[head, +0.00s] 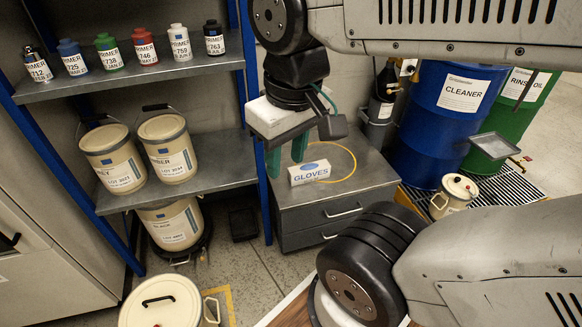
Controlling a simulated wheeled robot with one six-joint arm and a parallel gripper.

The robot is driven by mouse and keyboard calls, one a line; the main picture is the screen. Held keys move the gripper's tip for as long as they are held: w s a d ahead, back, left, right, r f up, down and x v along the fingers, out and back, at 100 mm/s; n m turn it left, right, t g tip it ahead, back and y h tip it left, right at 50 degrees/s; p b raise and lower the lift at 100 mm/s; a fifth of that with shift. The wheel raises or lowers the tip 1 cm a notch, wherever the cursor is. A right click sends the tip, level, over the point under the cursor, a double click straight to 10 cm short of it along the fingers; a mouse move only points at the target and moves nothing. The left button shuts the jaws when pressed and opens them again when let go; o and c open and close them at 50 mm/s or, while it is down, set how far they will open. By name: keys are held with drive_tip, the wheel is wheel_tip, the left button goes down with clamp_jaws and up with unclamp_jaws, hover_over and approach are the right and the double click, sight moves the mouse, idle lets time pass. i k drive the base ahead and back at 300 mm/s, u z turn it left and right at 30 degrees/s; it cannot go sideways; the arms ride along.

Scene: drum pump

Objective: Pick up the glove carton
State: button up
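The glove carton (310,173) is a small white box with blue "GLOVES" lettering and a blue oval on top. It lies on the grey top of a drawer cabinet (350,183), inside a yellow ring marking. My gripper (286,168) has green fingers and points down at the left of the carton. The fingers are spread apart with nothing visible between them. The right fingertip is close to the carton's upper left in the picture; I cannot tell whether it touches.
Left of the cabinet, a blue-framed shelf (185,188) holds primer bottles (144,46) and cream pails (167,147). A blue drum (449,118) and a green drum (515,108) stand at the right on a grating. A small cream can (453,196) stands before the blue drum.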

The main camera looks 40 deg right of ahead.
sight(304, 173)
drive_tip(key=z, duration=0.4)
drive_tip(key=i, duration=1.15)
drive_tip(key=z, duration=0.55)
